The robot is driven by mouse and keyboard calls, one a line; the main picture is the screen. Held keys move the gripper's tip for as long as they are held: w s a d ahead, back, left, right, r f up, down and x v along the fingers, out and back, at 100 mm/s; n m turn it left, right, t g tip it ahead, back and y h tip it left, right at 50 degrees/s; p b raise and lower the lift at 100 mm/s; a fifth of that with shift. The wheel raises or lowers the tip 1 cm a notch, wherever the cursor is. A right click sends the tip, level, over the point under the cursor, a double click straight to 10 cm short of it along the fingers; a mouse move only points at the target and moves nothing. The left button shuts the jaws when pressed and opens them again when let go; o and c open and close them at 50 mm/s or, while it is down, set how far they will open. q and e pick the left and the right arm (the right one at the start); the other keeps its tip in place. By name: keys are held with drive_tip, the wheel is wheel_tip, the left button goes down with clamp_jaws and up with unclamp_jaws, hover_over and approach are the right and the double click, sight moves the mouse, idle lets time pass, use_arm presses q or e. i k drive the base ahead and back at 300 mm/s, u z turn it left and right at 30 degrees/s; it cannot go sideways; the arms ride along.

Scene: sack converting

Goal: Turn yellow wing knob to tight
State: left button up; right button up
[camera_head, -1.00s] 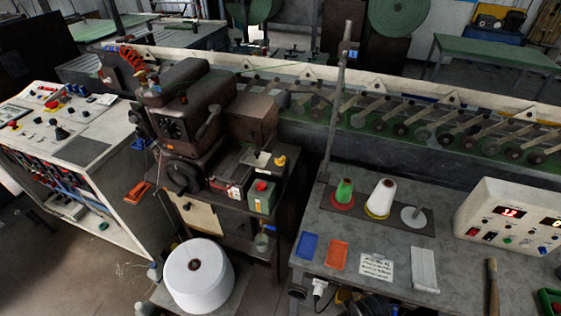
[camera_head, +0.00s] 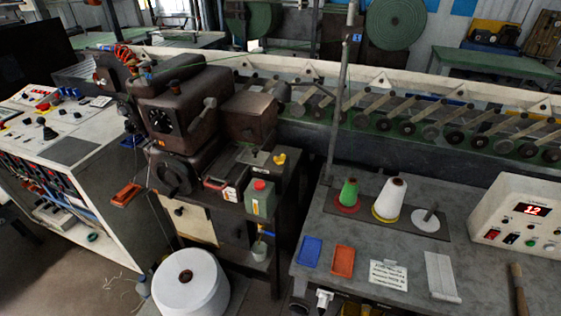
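A small yellow knob (camera_head: 280,159) sits on the flat plate at the right side of the brown sewing machine (camera_head: 187,115). It looks like the yellow wing knob, but it is too small to tell how tight it is. It stands just above and behind a green box (camera_head: 260,199) with a red button on top. Neither of my grippers shows in the head view, and nothing is touching the knob.
A grey table (camera_head: 400,243) at the right holds thread cones, a blue tray (camera_head: 309,250), an orange tray (camera_head: 342,261) and a control box (camera_head: 521,217). A white control cabinet (camera_head: 85,145) stands at left. A large white spool (camera_head: 188,285) sits low in front.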

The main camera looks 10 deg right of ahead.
sight(279, 160)
drive_tip(key=u, duration=1.15)
drive_tip(key=k, duration=0.35)
drive_tip(key=z, duration=0.15)
